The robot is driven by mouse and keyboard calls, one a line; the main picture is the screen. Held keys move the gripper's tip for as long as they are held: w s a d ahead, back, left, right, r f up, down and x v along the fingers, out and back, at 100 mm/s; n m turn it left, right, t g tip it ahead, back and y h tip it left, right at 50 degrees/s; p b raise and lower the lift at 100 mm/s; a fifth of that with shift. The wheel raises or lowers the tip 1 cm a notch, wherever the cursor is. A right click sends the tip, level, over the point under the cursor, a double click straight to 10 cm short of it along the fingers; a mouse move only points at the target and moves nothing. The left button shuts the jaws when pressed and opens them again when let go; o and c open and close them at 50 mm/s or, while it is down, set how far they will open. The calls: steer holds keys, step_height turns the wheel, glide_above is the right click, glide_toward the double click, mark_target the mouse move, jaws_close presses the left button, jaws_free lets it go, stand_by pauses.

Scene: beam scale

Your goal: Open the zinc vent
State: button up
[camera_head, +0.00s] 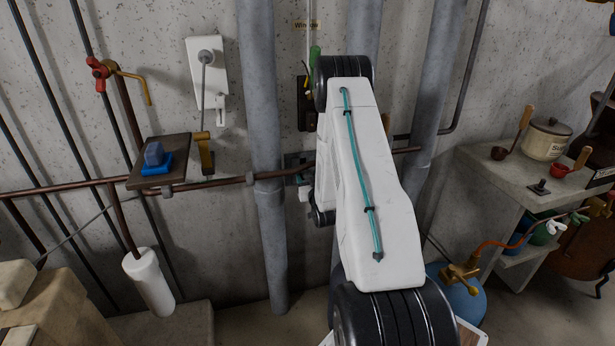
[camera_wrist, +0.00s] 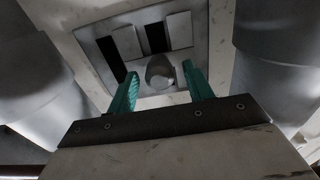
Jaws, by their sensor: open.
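In the wrist view, a pale grey metal vent plate (camera_wrist: 188,57) with dark slots is on the wall ahead, and I take it to be the zinc vent. A rounded grey knob (camera_wrist: 159,72) sticks out near its lower edge. Some slots show dark gaps beside paler slats. My gripper (camera_wrist: 160,69) is open, with one teal finger on each side of the knob. The fingers look apart from the knob, but I cannot tell whether the knob is fully between them in depth. In the head view my arm hides the vent.
Thick grey pipes (camera_head: 262,150) stand on both sides of my arm, and close beside the vent in the wrist view (camera_wrist: 275,65). A copper pipe (camera_head: 225,182) runs along the wall. A shelf (camera_head: 490,168) with a pot (camera_head: 547,140) stands at right; a blue tank (camera_head: 452,290) stands below.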

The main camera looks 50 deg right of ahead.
steer(key=v, duration=0.6)
stand_by(0.4)
step_height(320, 180, down, 8)
steer(key=s+a+g+y, duration=0.1)
steer(key=s+g+y, duration=0.1)
steer(key=g, duration=0.3)
steer(key=s+a+g+y, duration=0.3)
steer(key=s+a+g, duration=0.1)
steer(key=a, duration=0.1)
steer(key=s+a+r+n+g+y, duration=0.1)
steer(key=s+a+r+n, duration=0.1)
steer(key=s+a+r, duration=0.5)
steer(key=s+a+r+n+g+y, duration=0.1)
steer(key=s+a+r+n+g, duration=0.1)
steer(key=s+a+r, duration=0.6)
steer(key=s+a+r+n+g+y, duration=0.2)
steer(key=s+a+r, duration=0.6)
steer(key=a+r, duration=1.1)
step_height(320, 180, up, 4)
steer(key=shift+s+f, duration=0.1)
steer(key=shift+s, duration=0.15)
